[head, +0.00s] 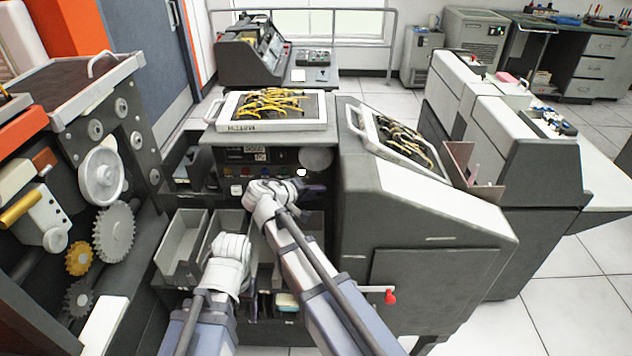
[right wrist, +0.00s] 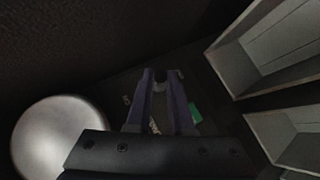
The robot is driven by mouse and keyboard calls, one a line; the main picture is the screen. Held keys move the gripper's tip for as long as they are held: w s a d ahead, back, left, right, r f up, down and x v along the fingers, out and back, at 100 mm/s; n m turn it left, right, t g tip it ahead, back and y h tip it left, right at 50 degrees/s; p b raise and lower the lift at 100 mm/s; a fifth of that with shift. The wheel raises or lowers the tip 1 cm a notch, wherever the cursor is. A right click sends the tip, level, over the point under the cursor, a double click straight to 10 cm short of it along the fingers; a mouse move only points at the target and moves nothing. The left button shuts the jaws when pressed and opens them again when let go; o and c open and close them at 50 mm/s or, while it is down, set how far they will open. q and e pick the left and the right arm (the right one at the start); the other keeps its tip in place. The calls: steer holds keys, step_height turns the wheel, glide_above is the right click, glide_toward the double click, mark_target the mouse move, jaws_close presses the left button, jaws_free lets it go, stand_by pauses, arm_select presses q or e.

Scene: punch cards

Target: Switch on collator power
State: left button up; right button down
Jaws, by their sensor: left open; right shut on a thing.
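The collator (head: 345,215) is a dark grey machine in the middle of the head view. Its front control panel (head: 262,171) has a row of small coloured buttons and a bright white spot. My right gripper (right wrist: 160,84) reaches this panel; its purple fingers are shut on a small dark knob-like part (right wrist: 160,74), which the head view hides behind my wrist. Small labels lie near the fingertips, too dim to read. I cannot tell the switch's position. My left gripper (head: 230,246) is lower left, over the pale bins, open; its fingertips are mostly hidden.
Grey bins (head: 181,243) stand under the panel. A round metal disc (right wrist: 58,137) sits beside the fingers. A tray of yellow cables (head: 233,126) lies on top. A geared machine (head: 100,178) stands at left, and a red-tipped lever (head: 390,297) sticks out at lower right.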

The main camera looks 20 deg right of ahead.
steer(key=shift+w+d+r+n+g+y+p, duration=0.15)
steer(key=shift+r+n+g+y+p, duration=0.2)
steer(key=shift+g+p, duration=0.5)
steer(key=shift+w+a+r+n+g+y+p, duration=0.15)
steer(key=shift+r+n+g+y+p, duration=0.3)
steer(key=shift+p, duration=0.7)
steer(key=shift+d+f, duration=0.1)
steer(key=shift+f, duration=0.15)
steer(key=c, duration=1.2)
jaws_free()
steer(key=shift+o, duration=0.2)
steer(key=p+v, duration=0.5)
steer(key=v, duration=0.2)
steer(key=shift+a+r, duration=0.25)
